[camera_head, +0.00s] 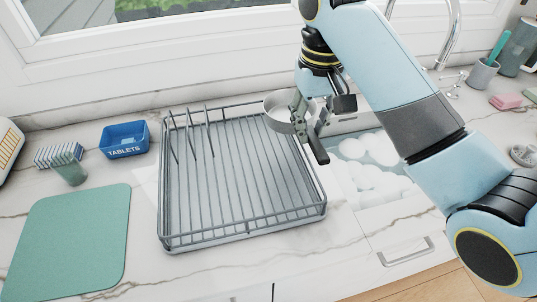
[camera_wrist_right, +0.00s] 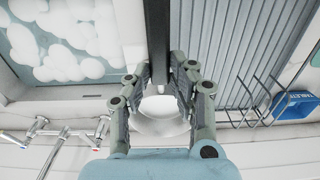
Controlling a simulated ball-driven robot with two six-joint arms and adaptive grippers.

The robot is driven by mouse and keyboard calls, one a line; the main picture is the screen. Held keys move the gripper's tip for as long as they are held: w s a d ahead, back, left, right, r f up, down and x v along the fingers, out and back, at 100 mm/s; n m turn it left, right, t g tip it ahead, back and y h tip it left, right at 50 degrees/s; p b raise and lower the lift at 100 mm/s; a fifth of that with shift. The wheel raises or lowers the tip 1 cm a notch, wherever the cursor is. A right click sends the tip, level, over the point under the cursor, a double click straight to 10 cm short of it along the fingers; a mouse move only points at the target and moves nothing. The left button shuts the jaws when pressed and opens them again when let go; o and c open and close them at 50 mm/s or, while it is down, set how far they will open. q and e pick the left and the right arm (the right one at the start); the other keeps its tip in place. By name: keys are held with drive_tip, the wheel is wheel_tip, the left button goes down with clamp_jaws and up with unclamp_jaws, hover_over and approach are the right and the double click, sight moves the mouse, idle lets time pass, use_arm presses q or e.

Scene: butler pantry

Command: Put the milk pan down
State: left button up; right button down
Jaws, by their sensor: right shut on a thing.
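The milk pan (camera_head: 277,111) is a small grey pan with a dark handle (camera_head: 318,150). It is held over the right back edge of the wire dish rack (camera_head: 243,233). My right gripper (camera_head: 300,115) is shut on the pan's handle, near the bowl. In the right wrist view the gripper (camera_wrist_right: 163,95) has its fingers on both sides of the dark handle (camera_wrist_right: 158,40), with the pale bowl (camera_wrist_right: 160,122) behind. Whether the pan touches the rack cannot be told. My left gripper is not in view.
A sink with white suds (camera_head: 365,170) lies right of the rack. The tap (camera_head: 452,35) stands behind the sink. The rack's slats look empty.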

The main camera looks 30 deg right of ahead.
drive_tip(key=w+a+f, duration=0.1)
drive_tip(key=f, duration=0.1)
drive_tip(key=w+a+f+p, duration=0.1)
drive_tip(key=a+f, duration=0.1)
drive_tip(key=f, duration=0.1)
drive_tip(key=w+a+f+p, duration=0.1)
drive_tip(key=a+f, duration=0.1)
drive_tip(key=shift+w+a+f, duration=0.2)
drive_tip(key=shift+w+a, duration=0.05)
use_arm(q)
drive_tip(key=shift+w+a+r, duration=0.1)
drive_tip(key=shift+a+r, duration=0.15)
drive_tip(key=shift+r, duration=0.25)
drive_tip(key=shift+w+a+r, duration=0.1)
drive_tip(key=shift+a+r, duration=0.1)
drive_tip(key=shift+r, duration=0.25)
use_arm(e)
drive_tip(key=shift+f, duration=0.2)
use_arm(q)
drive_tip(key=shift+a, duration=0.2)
use_arm(e)
drive_tip(key=c, duration=1.1)
unclamp_jaws()
drive_tip(key=shift+f, duration=0.15)
drive_tip(key=shift+c, duration=0.2)
